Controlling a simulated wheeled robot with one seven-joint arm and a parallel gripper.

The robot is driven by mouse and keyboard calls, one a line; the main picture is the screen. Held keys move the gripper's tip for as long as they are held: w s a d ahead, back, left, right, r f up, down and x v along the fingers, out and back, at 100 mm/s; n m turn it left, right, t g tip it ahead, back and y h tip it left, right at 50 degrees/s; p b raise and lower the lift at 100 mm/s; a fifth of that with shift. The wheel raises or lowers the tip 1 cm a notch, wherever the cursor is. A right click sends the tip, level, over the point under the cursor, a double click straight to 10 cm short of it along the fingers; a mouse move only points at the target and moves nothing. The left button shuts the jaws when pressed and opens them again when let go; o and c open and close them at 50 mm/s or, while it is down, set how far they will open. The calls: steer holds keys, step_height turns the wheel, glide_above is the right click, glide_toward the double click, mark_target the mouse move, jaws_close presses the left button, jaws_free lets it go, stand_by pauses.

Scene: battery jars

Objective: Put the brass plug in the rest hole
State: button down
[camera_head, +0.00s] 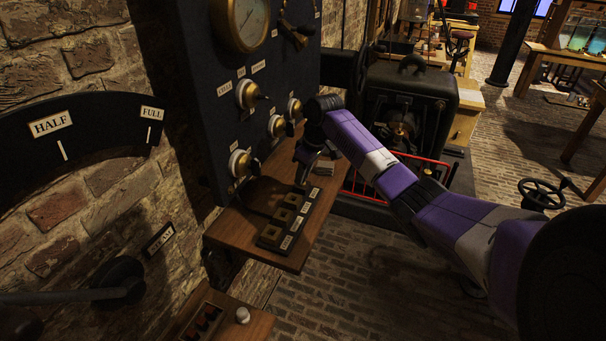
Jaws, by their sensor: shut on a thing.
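My gripper (306,168) reaches in from the right, over the far part of a wooden shelf. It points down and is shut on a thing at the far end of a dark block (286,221). I take this thing for the brass plug, but the fingers and shadow hide it. The block has several square recesses in a row and small pale labels. I cannot tell which opening is the rest hole, or whether the plug's tip is in one or above it.
The wooden shelf (291,260) juts from a dark panel (205,90) with a gauge (243,20) and several brass-and-white knobs (242,163) close to my gripper. A black machine (410,95) with a red rail (435,160) stands behind my arm. Brick floor lies open at lower right.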

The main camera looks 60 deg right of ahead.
steer(key=c, duration=1.1)
jaws_free()
steer(key=shift+c, duration=0.2)
steer(key=v, duration=0.7)
steer(key=shift+r+b, duration=0.4)
steer(key=shift+b, duration=0.05)
steer(key=shift+s, duration=0.25)
